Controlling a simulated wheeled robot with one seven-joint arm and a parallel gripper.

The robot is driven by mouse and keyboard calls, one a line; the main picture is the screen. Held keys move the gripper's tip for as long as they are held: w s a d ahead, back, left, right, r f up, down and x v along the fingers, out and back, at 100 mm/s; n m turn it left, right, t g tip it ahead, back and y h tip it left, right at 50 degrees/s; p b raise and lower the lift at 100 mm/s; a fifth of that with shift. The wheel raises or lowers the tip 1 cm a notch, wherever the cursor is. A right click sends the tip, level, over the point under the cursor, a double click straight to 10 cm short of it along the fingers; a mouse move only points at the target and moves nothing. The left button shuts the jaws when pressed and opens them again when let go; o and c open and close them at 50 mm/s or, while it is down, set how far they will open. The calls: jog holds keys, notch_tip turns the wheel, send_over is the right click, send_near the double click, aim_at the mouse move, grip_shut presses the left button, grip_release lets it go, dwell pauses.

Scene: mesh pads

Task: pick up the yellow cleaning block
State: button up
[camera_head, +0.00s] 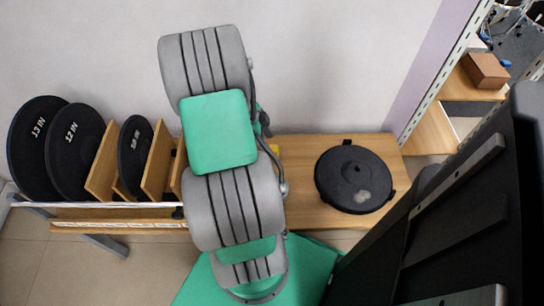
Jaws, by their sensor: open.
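My arm stretches up the middle of the view over the bench. My gripper does not show; the arm links cover the place where it could be.
A black round lidded thing (345,165) lies on the wooden bench (305,212), right of the yellow patch. Black discs (75,145) stand in a wooden rack at left. A shelf with a brown box (486,70) is at upper right. A large black panel (455,215) fills the lower right.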

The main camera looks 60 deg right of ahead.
aim_at(272, 148)
jog(key=b+x, duration=0.1)
jog(key=x, duration=0.3)
jog(key=shift+s+f, duration=0.1)
jog(key=shift+f, duration=0.3)
jog(key=shift+r, duration=0.1)
jog(key=shift+c, duration=0.2)
grip_shut()
